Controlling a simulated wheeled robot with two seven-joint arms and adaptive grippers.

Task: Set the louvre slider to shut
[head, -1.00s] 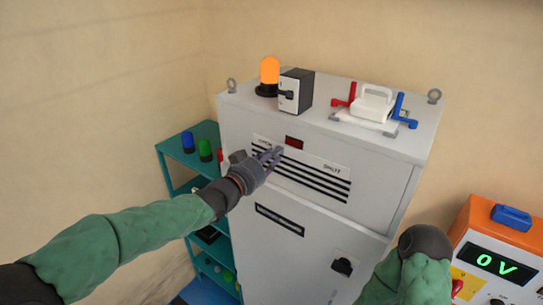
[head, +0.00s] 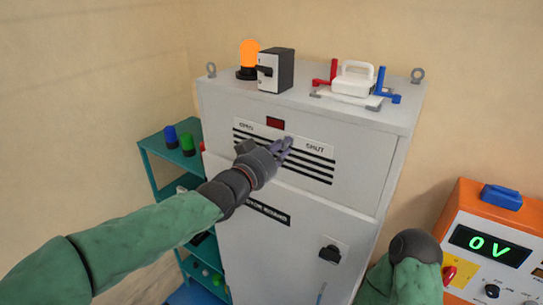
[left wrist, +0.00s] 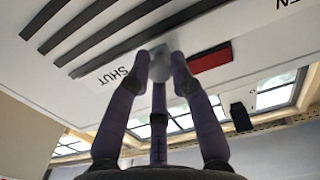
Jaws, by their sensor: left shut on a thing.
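The louvre panel with black slats (head: 318,172) is on the upper front of the grey cabinet (head: 370,160), with its OPEN label at left and SHUT label (head: 315,148) at right. My left gripper (head: 285,146) is at the panel, right of the small red window (head: 275,123) and left of SHUT. In the left wrist view its fingers (left wrist: 160,62) are shut on a round grey slider knob (left wrist: 160,66), close beside the SHUT label (left wrist: 112,74). The fingers mostly hide the knob in the head view. My right gripper is out of view; part of my right arm shows.
An orange beacon (head: 248,57), a black-and-grey switch box (head: 275,70) and a white-handled device (head: 353,80) stand on the cabinet top. A rotary handle (head: 329,254) is below. A green shelf (head: 160,150) is at left, an orange meter unit (head: 485,210) at right.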

